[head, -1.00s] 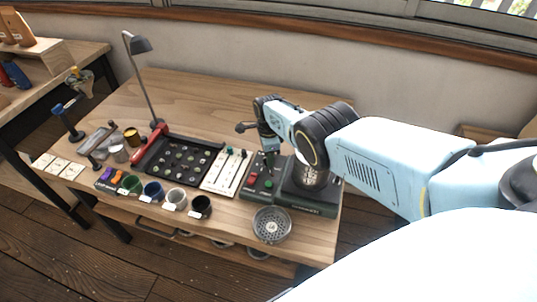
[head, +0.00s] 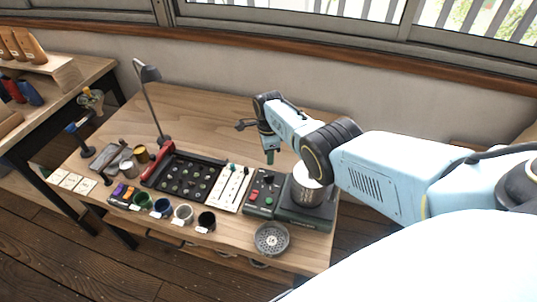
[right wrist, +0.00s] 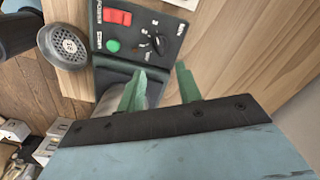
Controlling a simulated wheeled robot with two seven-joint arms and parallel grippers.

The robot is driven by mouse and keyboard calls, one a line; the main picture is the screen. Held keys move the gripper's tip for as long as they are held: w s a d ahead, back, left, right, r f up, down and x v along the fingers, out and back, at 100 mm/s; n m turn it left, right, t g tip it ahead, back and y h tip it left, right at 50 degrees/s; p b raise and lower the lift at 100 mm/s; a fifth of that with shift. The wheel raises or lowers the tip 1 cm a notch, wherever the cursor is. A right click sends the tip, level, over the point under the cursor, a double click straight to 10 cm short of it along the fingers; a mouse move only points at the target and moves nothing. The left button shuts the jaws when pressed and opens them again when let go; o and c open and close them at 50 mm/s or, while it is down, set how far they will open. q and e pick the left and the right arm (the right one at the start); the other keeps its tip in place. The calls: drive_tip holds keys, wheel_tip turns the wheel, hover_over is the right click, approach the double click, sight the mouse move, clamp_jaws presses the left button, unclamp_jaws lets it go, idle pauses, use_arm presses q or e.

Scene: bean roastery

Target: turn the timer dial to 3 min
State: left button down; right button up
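The timer dial (right wrist: 158,43) is a small black knob on a dark control panel (right wrist: 120,60), seen in the right wrist view beyond my fingertips. Its setting is too small to read surely. A red switch (right wrist: 117,16) and a green button (right wrist: 113,45) sit beside it. In the head view the panel (head: 263,187) stands on the bench, left of a machine base with a metal cylinder (head: 307,190). My right gripper (head: 270,157) is above and behind the panel, apart from it. Its green fingers (right wrist: 161,82) are spread with nothing between them. My left gripper is not in view.
Left of the panel are a white slider board (head: 232,187), a dark bean tray (head: 185,180), several cups, and a lamp (head: 150,73). The wooden bench top behind is clear.

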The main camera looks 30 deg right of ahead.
wheel_tip(320, 180, up, 3)
drive_tip(key=shift+f+p, duration=0.1)
drive_tip(key=shift+p, duration=0.45)
